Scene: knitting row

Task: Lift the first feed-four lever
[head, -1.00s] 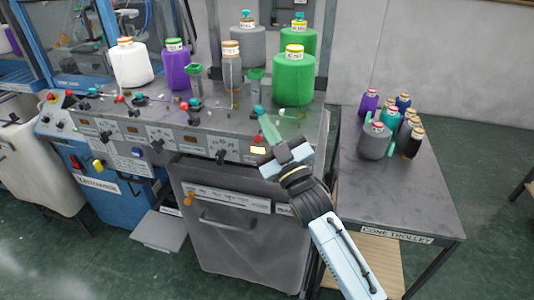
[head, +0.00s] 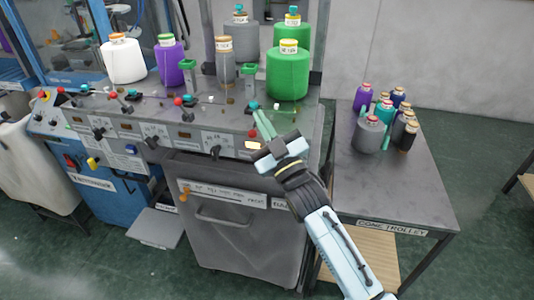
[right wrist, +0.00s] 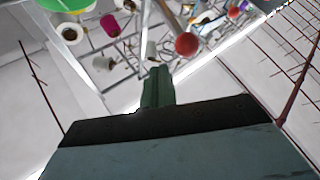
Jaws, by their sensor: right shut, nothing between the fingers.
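My right gripper (head: 262,122) is at the right end of the machine's grey top, beside a lever with a teal ball (head: 253,105) and a red ball (head: 252,133). Its green fingers are shut and empty. In the right wrist view the shut fingers (right wrist: 158,86) point up, with a red ball (right wrist: 187,43) just beyond them to the right. I cannot tell whether they touch it. More red and teal balls on levers stand along the top to the left, such as a red one (head: 178,101). I cannot read which lever is feed four. My left gripper is out of view.
Yarn cones stand on the machine top, including a green one (head: 288,72) close behind the gripper. Black knobs (head: 215,151) stick out of the front panel. A trolley (head: 400,195) with several small cones stands to the right; its front is clear.

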